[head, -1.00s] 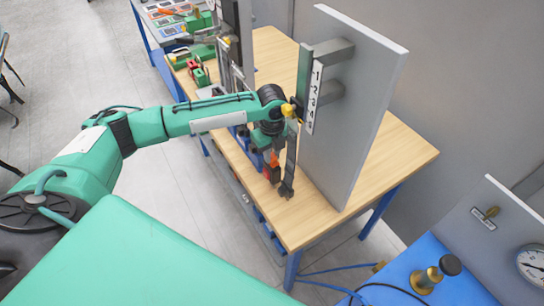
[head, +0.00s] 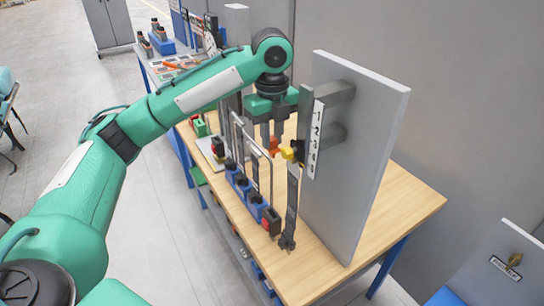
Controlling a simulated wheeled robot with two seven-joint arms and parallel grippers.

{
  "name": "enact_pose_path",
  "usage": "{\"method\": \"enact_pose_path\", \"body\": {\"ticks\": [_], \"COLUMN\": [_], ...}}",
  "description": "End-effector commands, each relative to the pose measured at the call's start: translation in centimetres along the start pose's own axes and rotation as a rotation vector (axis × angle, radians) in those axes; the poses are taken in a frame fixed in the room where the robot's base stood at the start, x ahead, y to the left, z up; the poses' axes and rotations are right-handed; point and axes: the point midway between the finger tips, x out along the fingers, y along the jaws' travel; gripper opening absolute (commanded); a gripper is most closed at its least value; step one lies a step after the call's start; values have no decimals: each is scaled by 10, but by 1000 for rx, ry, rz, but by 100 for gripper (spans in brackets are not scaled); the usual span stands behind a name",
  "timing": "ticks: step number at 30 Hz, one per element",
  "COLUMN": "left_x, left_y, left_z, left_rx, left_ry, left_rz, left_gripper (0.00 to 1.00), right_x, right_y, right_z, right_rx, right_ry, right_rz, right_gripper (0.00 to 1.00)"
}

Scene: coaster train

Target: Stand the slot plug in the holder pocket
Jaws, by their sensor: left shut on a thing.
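My left gripper (head: 272,142) points down above the wooden bench, left of the grey upright panel. It is shut on a small reddish-brown piece, which I take to be the slot plug; the fingers hide most of it. Below and left of it stands a row of blue blocks with dark tops (head: 241,184) along the bench's front edge. These look like the holder; which pocket is free I cannot tell. A black and red block (head: 271,222) sits at the near end of the row. The held piece is clear of the row. My right gripper is out of view.
The tall grey panel (head: 352,150) stands close right of the gripper, with a numbered strip (head: 315,138) and a yellow knob (head: 290,153). A dark upright lever (head: 290,210) stands before it. Thin wire frames rise behind the blue blocks. The bench (head: 400,205) is clear right of the panel.

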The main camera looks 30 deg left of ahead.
Motion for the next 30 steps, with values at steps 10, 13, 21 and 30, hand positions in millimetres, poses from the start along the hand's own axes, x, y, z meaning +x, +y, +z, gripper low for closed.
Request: {"method": "enact_pose_path", "body": {"ticks": [10,13,21,30], "left_x": [-36,-40,-45,-45], "left_y": [0,0,13,31], "left_z": [0,0,0,0], "left_rx": [-1,-1,-2,-1], "left_ry": [0,0,1,1], "left_rz": [-1,-1,0,0], "left_gripper": [0,0,0,0], "right_x": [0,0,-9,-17], "right_y": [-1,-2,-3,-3], "right_z": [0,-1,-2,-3], "right_rx": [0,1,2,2], "right_ry": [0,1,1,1], "right_rz": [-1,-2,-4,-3], "right_gripper": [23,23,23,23]}}
